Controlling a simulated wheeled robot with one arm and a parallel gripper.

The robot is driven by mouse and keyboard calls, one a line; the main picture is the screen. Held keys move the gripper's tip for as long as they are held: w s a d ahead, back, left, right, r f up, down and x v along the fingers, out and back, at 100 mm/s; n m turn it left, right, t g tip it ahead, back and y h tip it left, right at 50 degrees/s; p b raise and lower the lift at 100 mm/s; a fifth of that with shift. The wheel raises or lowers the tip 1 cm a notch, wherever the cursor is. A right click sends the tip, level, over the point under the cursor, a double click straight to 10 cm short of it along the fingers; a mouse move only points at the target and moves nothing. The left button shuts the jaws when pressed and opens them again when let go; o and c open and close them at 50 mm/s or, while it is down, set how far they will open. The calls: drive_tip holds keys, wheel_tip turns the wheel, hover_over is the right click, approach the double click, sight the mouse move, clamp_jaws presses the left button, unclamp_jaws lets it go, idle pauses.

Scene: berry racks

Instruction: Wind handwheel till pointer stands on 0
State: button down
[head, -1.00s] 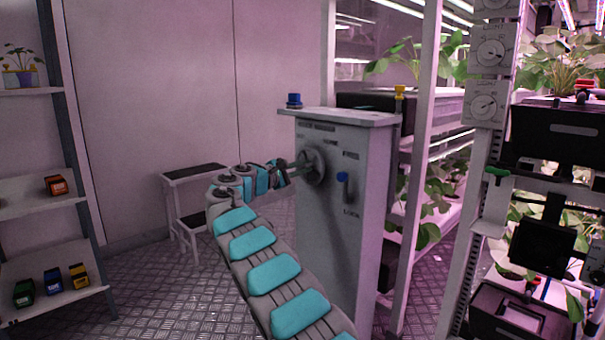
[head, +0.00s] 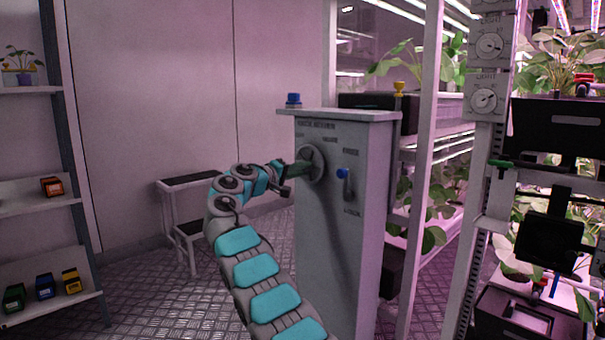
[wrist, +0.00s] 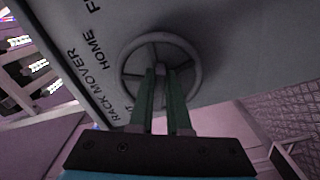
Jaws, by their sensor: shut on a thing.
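The grey handwheel (head: 313,165) is on the front of the grey rack mover cabinet (head: 345,240). In the wrist view the handwheel (wrist: 160,66) shows as a spoked ring, with lettering such as "RACK MOVER" and "HOME" on the panel beside it. My gripper (wrist: 165,75) reaches to the wheel with its green fingers shut on it near the hub; the exact contact is partly hidden. In the head view my gripper (head: 303,167) meets the wheel from the left. Pointers show on two dials labelled LIGHT, an upper dial (head: 489,46) and a lower dial (head: 485,98); their numbers are too small to read.
A blue-handled lever (head: 345,180) is right of the wheel, above the LOCK mark. A blue knob (head: 294,99) stands on the cabinet top. A white step stool (head: 185,215) is behind my arm. Plant racks (head: 425,160) stand close on the right. Floor at left is free.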

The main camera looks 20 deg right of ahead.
drive_tip(key=shift+w+a+f+m+p, duration=0.15)
drive_tip(key=shift+m+p, duration=0.7)
drive_tip(key=shift+m, duration=0.85)
drive_tip(key=shift+w+d+f+m+p, duration=0.1)
drive_tip(key=shift+m+p, duration=0.7)
drive_tip(key=shift+m, duration=0.9)
drive_tip(key=shift+w+a+f+m+p, duration=0.15)
drive_tip(key=shift+m+p, duration=0.7)
drive_tip(key=shift+m, duration=0.85)
drive_tip(key=c, duration=0.9)
unclamp_jaws()
drive_tip(key=shift+d, duration=0.1)
